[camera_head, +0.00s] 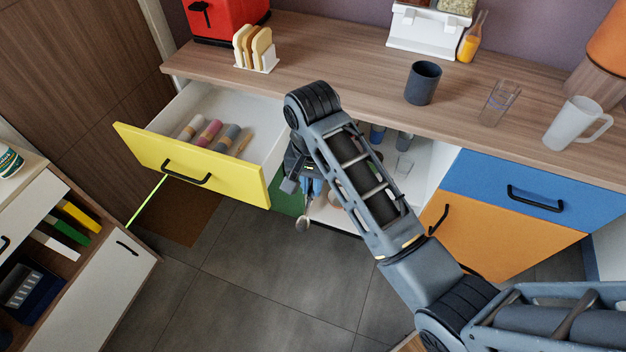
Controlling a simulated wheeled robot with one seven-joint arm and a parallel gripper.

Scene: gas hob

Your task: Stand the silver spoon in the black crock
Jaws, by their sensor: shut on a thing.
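The silver spoon (302,224) hangs bowl-down below my gripper (305,186), in front of the cabinet. My gripper is shut on the spoon's upper part, which is mostly hidden by the gripper and arm. The black crock (422,83) looks like the dark grey, open-topped cup standing upright on the wooden counter, to the right of and above my gripper in the picture. The spoon and crock are well apart.
A yellow drawer (190,164) stands open left of my gripper, with several items inside. An orange door (500,230) is below the blue drawer (530,192).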

